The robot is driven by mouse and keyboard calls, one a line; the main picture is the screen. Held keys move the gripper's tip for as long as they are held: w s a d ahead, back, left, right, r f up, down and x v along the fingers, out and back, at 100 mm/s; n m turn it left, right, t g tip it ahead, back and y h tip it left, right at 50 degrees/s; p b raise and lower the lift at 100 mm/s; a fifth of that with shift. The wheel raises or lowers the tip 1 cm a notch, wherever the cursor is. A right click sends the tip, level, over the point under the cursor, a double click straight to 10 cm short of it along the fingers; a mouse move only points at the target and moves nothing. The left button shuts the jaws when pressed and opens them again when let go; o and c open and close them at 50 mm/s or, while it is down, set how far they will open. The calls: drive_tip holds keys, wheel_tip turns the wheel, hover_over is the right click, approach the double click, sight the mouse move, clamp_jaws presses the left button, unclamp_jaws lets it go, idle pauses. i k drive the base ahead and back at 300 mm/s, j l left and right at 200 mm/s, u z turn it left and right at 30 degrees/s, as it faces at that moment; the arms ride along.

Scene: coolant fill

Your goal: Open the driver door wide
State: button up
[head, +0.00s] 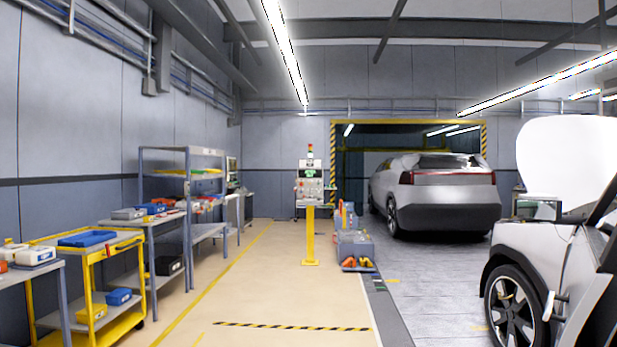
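A white car (537,246) stands at the right edge with its hood (565,160) raised and a dark front wheel (513,308) showing. Only its front side is in frame. A panel (592,305) behind the wheel is cut off by the picture edge. I cannot tell whether it is the driver door, or whether that door is open or shut. A small pale vertical piece (550,306) stands out beside the wheel; I cannot tell what it is. My gripper is not in view.
A silver car (440,195) stands further back. A yellow post (310,235) and grey bins (355,246) stand mid-floor. Shelves (190,155) and a yellow cart (75,270) line the left wall. The beige floor (270,290) between is clear.

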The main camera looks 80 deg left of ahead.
sight(589, 276)
drive_tip(key=u, duration=2.6)
drive_tip(key=i+z, duration=0.1)
drive_tip(key=z, duration=0.3)
drive_tip(key=i+l+z, duration=0.1)
drive_tip(key=z, duration=0.3)
drive_tip(key=i+z, duration=0.15)
drive_tip(key=z, duration=0.25)
drive_tip(key=i+j+z, duration=0.2)
drive_tip(key=i, duration=0.35)
drive_tip(key=i+j+z, duration=0.15)
drive_tip(key=i+j, duration=0.25)
drive_tip(key=i, duration=0.15)
drive_tip(key=i+l+z, duration=0.1)
drive_tip(key=i+l, duration=0.2)
drive_tip(key=l, duration=0.2)
drive_tip(key=i+l+z, duration=0.15)
drive_tip(key=i+l, duration=0.15)
drive_tip(key=l, duration=0.2)
